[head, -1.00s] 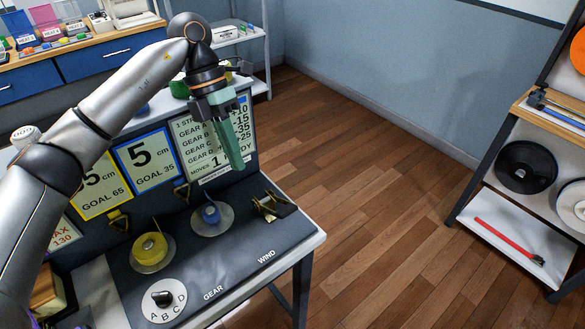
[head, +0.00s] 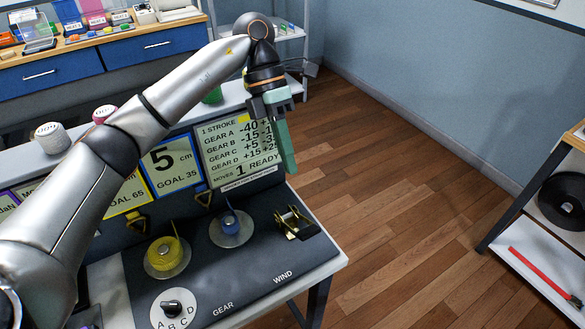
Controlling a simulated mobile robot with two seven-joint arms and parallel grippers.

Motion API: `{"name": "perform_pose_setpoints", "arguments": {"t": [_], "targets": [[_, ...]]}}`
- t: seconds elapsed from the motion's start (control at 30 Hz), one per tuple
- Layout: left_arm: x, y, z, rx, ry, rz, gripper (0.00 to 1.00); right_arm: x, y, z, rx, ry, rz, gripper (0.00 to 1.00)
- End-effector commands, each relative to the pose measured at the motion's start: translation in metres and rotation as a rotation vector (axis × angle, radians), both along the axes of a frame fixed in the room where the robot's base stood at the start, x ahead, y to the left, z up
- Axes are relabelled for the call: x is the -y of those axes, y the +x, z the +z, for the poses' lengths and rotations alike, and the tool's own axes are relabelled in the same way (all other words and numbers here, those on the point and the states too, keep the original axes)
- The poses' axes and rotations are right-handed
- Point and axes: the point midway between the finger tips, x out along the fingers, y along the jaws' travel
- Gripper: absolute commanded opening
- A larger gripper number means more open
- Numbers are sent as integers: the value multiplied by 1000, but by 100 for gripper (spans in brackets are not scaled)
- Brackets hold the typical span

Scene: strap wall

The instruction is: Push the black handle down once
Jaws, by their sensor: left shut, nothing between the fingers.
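A brass fitting with a dark part (head: 295,222) stands near the right end of the dark panel (head: 240,290), above the word WIND. I cannot tell whether its dark part is the black handle. My left gripper (head: 287,160) hangs above and behind it in the picture, shut and empty, with its green fingers pointing down. A gap shows between the fingertips and the fitting. A black knob (head: 172,307) sits on a white dial marked A, B, C, D beside the word GEAR. My right gripper is not in view.
The board (head: 240,150) behind reads 1 READY, partly covered by my gripper. A shelf (head: 530,270) with a red stick stands at right. The floor between is clear.

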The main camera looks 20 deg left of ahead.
Motion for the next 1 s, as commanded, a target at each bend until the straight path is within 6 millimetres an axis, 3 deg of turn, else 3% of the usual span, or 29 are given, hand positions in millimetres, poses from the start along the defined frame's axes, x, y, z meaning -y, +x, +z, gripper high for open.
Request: {"name": "perform_pose_setpoints", "arguments": {"t": [0.3,0.5,0.7,1.0], "targets": [[27,-22,-59,-4,1,-2,0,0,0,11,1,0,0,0],[40,-32,-87,-3,0,-1,0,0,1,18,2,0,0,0],[46,-36,-101,0,0,0,0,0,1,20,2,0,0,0],[46,-36,-103,1,1,0,0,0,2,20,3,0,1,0]]}}
